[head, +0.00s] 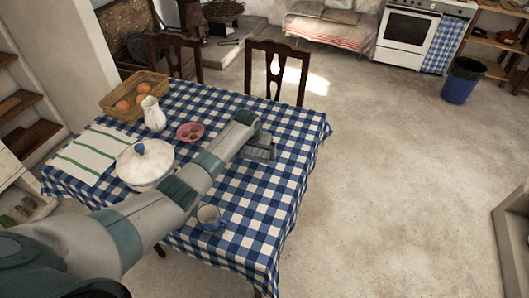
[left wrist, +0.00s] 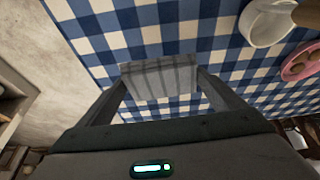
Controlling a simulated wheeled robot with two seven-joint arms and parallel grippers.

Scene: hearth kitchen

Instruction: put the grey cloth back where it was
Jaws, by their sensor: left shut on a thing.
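The grey cloth (left wrist: 158,78) is a folded, ribbed grey piece held between the two fingers of my left gripper (left wrist: 160,88) in the left wrist view. In the head view, my left gripper (head: 259,148) is over the right part of the table with the blue-and-white checked tablecloth (head: 283,185). The grey cloth (head: 262,153) shows there only in part, at the fingers. I cannot tell whether it touches the tablecloth. My right gripper is not in view.
A green-striped white cloth (head: 88,153) lies at the left. The tablecloth around my gripper is clear. Chairs (head: 277,72) stand behind.

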